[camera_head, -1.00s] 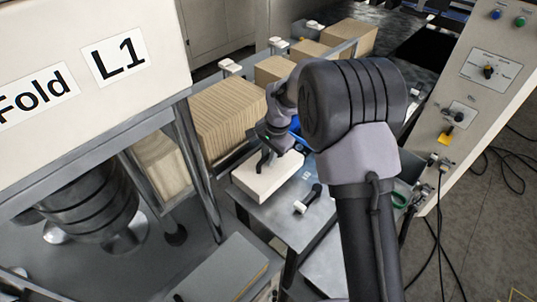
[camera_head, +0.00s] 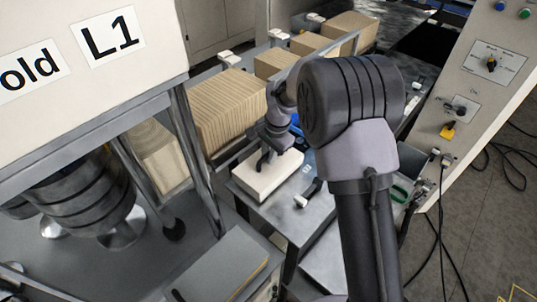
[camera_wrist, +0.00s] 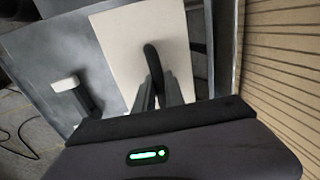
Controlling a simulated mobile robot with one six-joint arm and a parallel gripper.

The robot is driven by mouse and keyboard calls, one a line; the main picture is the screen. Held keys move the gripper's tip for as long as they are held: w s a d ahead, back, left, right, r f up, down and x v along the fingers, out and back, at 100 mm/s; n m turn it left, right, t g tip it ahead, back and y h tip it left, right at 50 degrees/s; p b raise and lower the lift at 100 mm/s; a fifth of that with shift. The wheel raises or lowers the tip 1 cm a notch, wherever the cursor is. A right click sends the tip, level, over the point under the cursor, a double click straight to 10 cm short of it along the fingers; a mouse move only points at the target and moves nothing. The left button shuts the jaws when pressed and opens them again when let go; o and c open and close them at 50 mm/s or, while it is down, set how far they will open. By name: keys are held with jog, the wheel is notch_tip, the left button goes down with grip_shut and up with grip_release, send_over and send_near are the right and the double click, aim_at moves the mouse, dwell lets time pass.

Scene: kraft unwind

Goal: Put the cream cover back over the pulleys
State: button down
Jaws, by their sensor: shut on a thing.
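The cream cover (camera_head: 268,176) is a flat box lying on a small grey metal table in the head view. It also fills the top middle of the wrist view (camera_wrist: 130,40). A dark handle (camera_wrist: 152,62) stands up from its top. My gripper (camera_head: 267,161) is over the cover, its fingers (camera_wrist: 157,92) shut on that handle. The cover appears to rest on the table; any gap beneath is hidden. Dark stepped drums (camera_head: 75,200), which may be the pulleys, show under the panel marked L1 at left, partly cut off.
A black-and-white handled tool (camera_head: 308,194) lies on the grey table (camera_head: 290,215) beside the cover. Stacks of brown kraft paper (camera_head: 232,108) stand just behind. Grey posts (camera_head: 195,150) rise between table and drums. A control panel (camera_head: 490,75) and cables are at right.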

jog(key=shift+f+b, duration=0.3)
jog(key=shift+b, duration=0.05)
dwell(0.4)
jog(key=c, duration=1.3)
grip_release()
jog(key=shift+c, duration=0.2)
jog(key=shift+r, duration=0.1)
notch_tip(320, 180, up, 17)
jog(key=s+d+p, duration=0.1)
jog(key=s+d, duration=0.1)
jog(key=shift+s+d+p, duration=0.2)
jog(key=shift+s+p, duration=0.05)
jog(key=shift+p, duration=0.15)
